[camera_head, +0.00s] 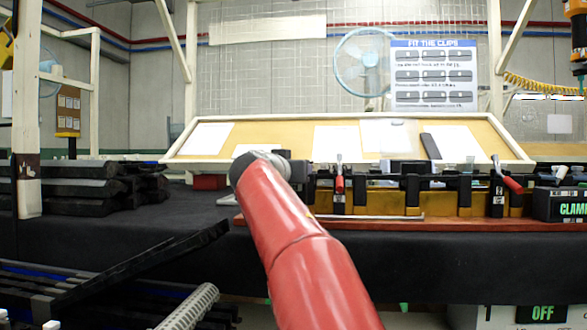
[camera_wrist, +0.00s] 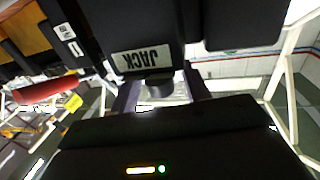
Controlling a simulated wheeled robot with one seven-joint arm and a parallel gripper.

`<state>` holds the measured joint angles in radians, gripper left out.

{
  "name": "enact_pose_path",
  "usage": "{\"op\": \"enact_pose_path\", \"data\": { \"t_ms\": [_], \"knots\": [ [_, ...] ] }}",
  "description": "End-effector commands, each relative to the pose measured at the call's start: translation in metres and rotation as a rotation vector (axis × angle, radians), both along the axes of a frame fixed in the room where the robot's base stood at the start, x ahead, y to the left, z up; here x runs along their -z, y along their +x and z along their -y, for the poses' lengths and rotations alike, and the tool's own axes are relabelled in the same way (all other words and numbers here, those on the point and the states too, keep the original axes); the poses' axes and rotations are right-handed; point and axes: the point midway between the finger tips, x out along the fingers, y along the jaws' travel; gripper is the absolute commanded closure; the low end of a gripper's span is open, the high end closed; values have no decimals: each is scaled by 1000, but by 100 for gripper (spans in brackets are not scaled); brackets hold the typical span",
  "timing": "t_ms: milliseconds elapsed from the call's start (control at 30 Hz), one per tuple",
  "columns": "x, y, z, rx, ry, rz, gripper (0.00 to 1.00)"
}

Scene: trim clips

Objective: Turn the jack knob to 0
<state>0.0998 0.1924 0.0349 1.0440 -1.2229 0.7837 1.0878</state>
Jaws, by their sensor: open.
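In the wrist view, a dark box (camera_wrist: 120,32) carries a white label reading JACK (camera_wrist: 141,59), upside down in the picture. A dark round knob (camera_wrist: 158,87) sticks out just under the label. My gripper (camera_wrist: 160,92) is open, with one finger to each side of the knob. I cannot tell whether either finger touches it. The knob's pointer and any 0 mark do not show. In the head view my red arm reaches to the bench and hides the jack knob and most of my gripper.
A fixture (camera_head: 465,197) with red-handled clamps stands on the bench right of my arm. A box marked CLAMP (camera_head: 566,205) is at the far right. Dark trim parts (camera_head: 85,187) are stacked at left. A slanted board with papers (camera_head: 270,132) stands behind.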

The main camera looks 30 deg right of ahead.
Motion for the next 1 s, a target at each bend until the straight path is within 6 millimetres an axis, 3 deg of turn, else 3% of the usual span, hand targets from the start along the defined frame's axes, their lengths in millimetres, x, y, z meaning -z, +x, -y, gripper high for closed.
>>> {"op": "enact_pose_path", "data": {
  "t_ms": [133,467,1000],
  "knots": [
    [0,0,0,0,0,0,53],
    [0,0,0,0,1,-1,96],
    [0,1,-1,264,0,0,96]
  ]
}}
